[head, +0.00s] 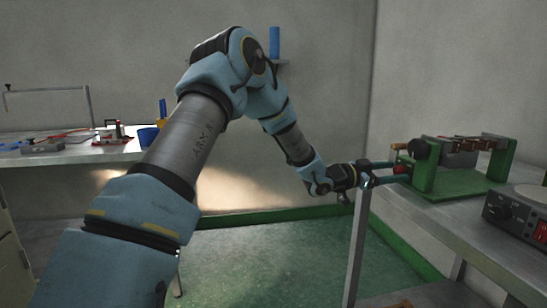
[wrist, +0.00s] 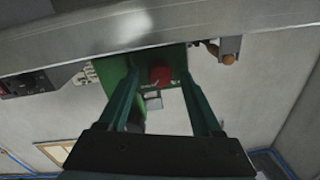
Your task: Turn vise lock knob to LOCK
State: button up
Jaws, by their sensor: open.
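The green vise (head: 452,183) stands on the bench at the right in the head view. A red knob (head: 402,169) sits low on its near left end, below a round black knob (head: 418,148). The red knob also shows in the wrist view (wrist: 160,76), between my fingers. No LOCK marking can be read. My gripper (head: 399,172) is open, with its two fingers pointing at the red knob, one on each side of it. In the wrist view my gripper (wrist: 160,84) shows a gap between each finger and the knob. I cannot tell whether the fingertips touch the vise.
The right bench (head: 430,208) has its metal edge close under my gripper. A grey control box (head: 515,212) stands at the front right of the vise. A second bench (head: 75,153) with tools and a blue cup (head: 148,136) is at the left. Green floor lies between.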

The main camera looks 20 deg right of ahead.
jog(key=w+a+n+t+y+p, duration=0.1)
jog(key=w+a+n+t+y, duration=0.1)
jog(key=a, duration=0.8)
jog(key=w+a+n+t+y+p, duration=0.2)
jog(key=w+a+n+t+y, duration=0.1)
jog(key=a, duration=0.8)
jog(key=w+a+n+t+y+p, duration=0.1)
jog(key=w+a+n+y, duration=0.3)
jog(key=a, duration=0.6)
jog(key=shift+w+a+f+t+y, duration=0.2)
jog(key=shift+w+t+y, duration=0.4)
jog(key=shift+t, duration=0.3)
jog(key=s+a+r+n+y+p, duration=0.2)
jog(key=a+n+y+p, duration=0.2)
jog(key=a, duration=0.6)
jog(key=s+a+r+n+g+y+p, duration=0.2)
jog(key=s+a+n+g+y+p, duration=0.1)
jog(key=s+a, duration=1.2)
jog(key=s+n+g+p, duration=0.1)
jog(key=s+n+g, duration=0.1)
jog(key=n, duration=0.1)
jog(key=shift+a+r+n+g+y, duration=0.25)
jog(key=shift+r+n+g+y, duration=0.05)
jog(key=shift+r+n+g, duration=0.1)
